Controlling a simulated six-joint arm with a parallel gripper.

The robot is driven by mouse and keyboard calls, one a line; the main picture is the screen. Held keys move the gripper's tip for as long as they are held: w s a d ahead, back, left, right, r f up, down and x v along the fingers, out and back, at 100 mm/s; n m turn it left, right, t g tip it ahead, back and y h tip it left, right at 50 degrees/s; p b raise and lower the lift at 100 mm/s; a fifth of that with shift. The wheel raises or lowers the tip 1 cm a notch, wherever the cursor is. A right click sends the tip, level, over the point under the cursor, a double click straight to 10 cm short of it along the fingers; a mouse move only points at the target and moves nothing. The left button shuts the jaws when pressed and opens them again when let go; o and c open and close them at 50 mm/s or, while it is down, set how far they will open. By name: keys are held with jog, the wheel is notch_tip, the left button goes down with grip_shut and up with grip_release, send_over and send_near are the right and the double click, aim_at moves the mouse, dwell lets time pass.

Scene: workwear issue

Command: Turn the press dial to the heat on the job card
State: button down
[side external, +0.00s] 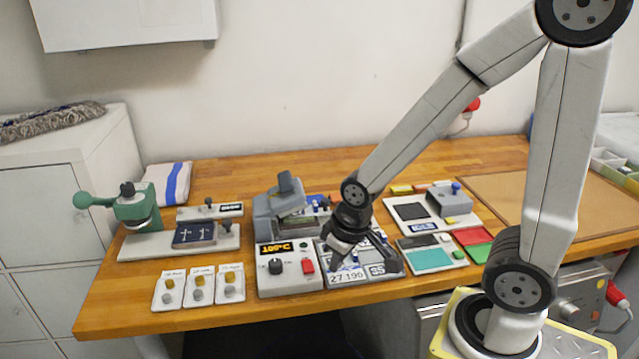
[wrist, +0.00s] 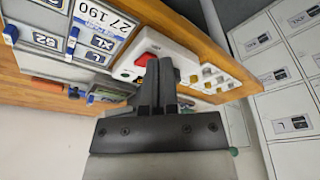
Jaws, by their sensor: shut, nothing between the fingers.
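The press dial (side external: 275,266) is a black knob on the white control box (side external: 290,285), in front of the grey press (side external: 270,222). A small black display (side external: 276,248) with orange characters, too small to read surely, sits above it. My gripper (side external: 333,264) is shut and empty, to the right of the dial and apart from it, over the grey card board. In the wrist view its fingers (wrist: 166,68) are together and the dial cannot be made out. A card reading 27 190 (side external: 346,277) lies on that board; it also shows in the wrist view (wrist: 97,16).
A red switch (side external: 307,266) sits on the box between dial and gripper. Several white cards with small knobs (side external: 198,287) lie to the left. A green-handled press (side external: 135,207) stands at far left. A green pad board (side external: 430,255) lies to the right.

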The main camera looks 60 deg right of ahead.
dwell(0.5)
jog(key=c, duration=0.7)
grip_release()
jog(key=shift+w, duration=0.1)
jog(key=o, duration=0.4)
jog(key=shift+w+r, duration=0.1)
jog(key=shift+w, duration=0.15)
jog(key=shift+o, duration=0.3)
jog(key=shift+w+n, duration=0.4)
jog(key=n+g, duration=0.3)
jog(key=n, duration=0.5)
send_over(275, 262)
jog(key=shift+r, duration=0.25)
jog(key=shift+f, duration=3.9)
grip_shut()
